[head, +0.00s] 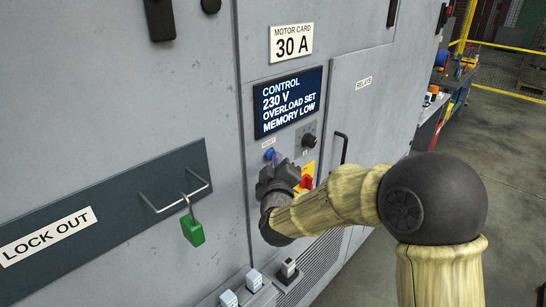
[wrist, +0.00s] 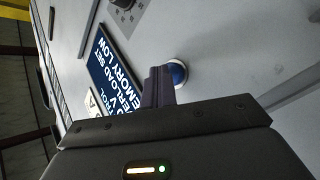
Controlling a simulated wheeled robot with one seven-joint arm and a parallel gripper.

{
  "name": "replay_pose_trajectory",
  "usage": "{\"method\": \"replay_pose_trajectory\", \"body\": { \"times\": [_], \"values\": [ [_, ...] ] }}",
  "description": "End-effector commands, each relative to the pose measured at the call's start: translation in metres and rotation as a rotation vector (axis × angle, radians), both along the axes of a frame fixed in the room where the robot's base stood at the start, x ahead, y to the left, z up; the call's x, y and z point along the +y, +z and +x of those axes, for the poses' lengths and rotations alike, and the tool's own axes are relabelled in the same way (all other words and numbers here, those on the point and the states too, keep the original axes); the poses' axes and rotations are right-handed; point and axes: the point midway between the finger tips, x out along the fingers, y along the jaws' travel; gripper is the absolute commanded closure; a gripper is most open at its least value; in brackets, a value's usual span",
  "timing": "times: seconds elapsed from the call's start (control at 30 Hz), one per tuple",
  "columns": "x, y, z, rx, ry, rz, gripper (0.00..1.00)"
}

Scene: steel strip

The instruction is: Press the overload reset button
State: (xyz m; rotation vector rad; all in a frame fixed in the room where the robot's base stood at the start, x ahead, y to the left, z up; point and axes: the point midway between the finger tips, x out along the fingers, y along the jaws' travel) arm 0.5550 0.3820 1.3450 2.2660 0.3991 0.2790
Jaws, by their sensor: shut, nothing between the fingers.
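The overload reset button is a round blue button (head: 270,154) on the grey cabinet panel, just below the dark display. In the wrist view the blue button (wrist: 179,74) has a pale ring and sits right by my fingertips, partly hidden by them. My gripper (head: 278,160) is shut and empty, with its tips close to the button's lower right. It also shows in the wrist view (wrist: 159,70). I cannot tell whether the tips touch the button.
The display (head: 289,101) reads "OVERLOAD SET". A black knob (head: 308,140) and a red switch (head: 306,182) on a yellow plate sit close to my gripper. A green padlock (head: 193,232) hangs from a handle at the left. Open floor (head: 500,145) lies to the right.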

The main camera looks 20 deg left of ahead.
Motion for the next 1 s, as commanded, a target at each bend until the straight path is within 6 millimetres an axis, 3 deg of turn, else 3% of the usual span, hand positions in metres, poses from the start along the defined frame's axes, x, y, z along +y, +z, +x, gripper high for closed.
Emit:
{"method": "replay_pose_trajectory", "body": {
  "times": [0.33, 0.73, 1.0],
  "values": [
    [-0.015, -0.001, -0.006, -0.001, -0.001, 0.000, 1.00],
    [-0.018, -0.001, -0.007, 0.000, -0.001, 0.000, 1.00],
    [-0.037, -0.002, -0.015, -0.001, -0.001, -0.001, 1.00]
  ]
}}
